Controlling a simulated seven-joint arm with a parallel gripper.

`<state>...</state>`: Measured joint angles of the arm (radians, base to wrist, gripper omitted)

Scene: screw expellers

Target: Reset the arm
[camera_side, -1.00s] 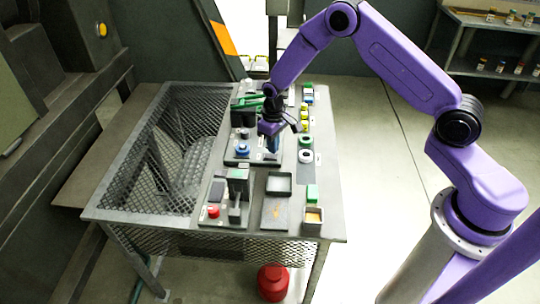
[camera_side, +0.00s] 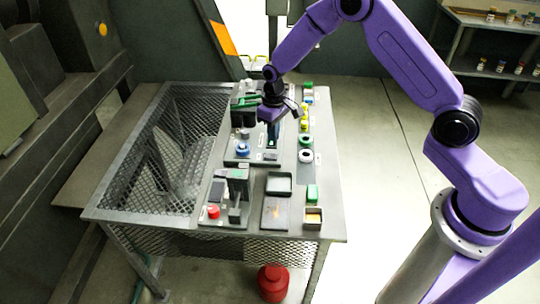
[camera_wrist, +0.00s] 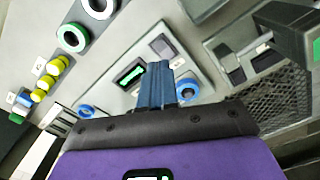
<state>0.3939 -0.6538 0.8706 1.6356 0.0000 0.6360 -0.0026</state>
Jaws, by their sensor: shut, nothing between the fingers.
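My purple arm reaches in from the right over the workbench (camera_side: 160,217). My gripper (camera_side: 273,142) points down above the middle panel, and its blue fingers are together with nothing between them. In the wrist view the shut blue fingers of my gripper (camera_wrist: 157,84) are over the grey panel, beside a small green-lit display (camera_wrist: 129,76). A blue ring (camera_wrist: 187,90) shows just right of the fingers, partly close behind them. I cannot tell the exact height of the fingertips above the panel.
A machine with a green top (camera_side: 246,100) stands close left of the gripper. A blue round part (camera_side: 242,149), a red button (camera_side: 213,211), a shallow tray (camera_side: 279,183) and a small box (camera_side: 312,217) are nearer the front. Yellow pieces (camera_side: 305,113) and rings line the right side.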

